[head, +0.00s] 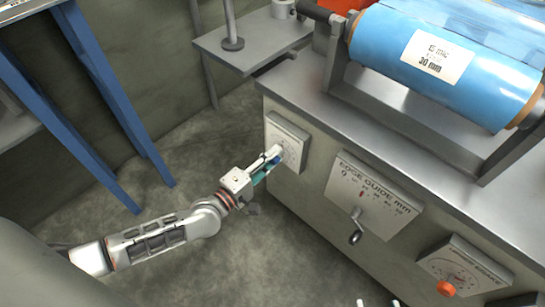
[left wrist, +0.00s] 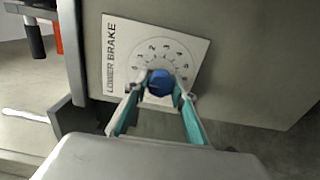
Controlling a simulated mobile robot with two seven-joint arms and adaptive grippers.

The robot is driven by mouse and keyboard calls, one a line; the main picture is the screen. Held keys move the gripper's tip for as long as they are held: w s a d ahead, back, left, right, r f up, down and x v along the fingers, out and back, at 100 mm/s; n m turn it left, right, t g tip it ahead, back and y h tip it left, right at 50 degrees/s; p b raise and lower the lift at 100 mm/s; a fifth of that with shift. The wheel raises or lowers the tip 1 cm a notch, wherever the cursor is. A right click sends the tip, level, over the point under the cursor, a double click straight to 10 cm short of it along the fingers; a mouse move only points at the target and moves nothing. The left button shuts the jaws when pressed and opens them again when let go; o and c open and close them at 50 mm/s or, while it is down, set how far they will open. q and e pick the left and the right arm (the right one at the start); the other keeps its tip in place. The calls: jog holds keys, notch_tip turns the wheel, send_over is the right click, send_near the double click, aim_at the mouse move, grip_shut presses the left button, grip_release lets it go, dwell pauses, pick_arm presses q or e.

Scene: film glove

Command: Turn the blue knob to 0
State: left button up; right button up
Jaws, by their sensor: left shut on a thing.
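The blue knob (left wrist: 160,83) sits on a white dial plate (left wrist: 150,55) marked LOWER BRAKE, with a numbered arc around it. My left gripper (left wrist: 163,86) has one fingertip on each side of the knob and is shut on it. In the head view the left gripper (head: 274,157) reaches the plate on the machine's front, and the knob is mostly hidden by the fingers. I cannot make out the knob's pointer or which number it faces. Two fingertips of my right gripper (head: 378,302) show at the bottom edge of the head view, apart with nothing seen between them.
The grey machine (head: 310,195) also carries an EDGE GUIDE plate (head: 375,190) with a lever (head: 356,230) and a dial with an orange knob (head: 446,288). A blue film roll (head: 440,60) lies on top. Blue posts (head: 110,95) stand left. Open floor lies between.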

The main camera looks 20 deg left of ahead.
pick_arm(q)
jog(key=o, duration=1.1)
jog(key=v, duration=1.2)
jog(key=shift+r, duration=0.1)
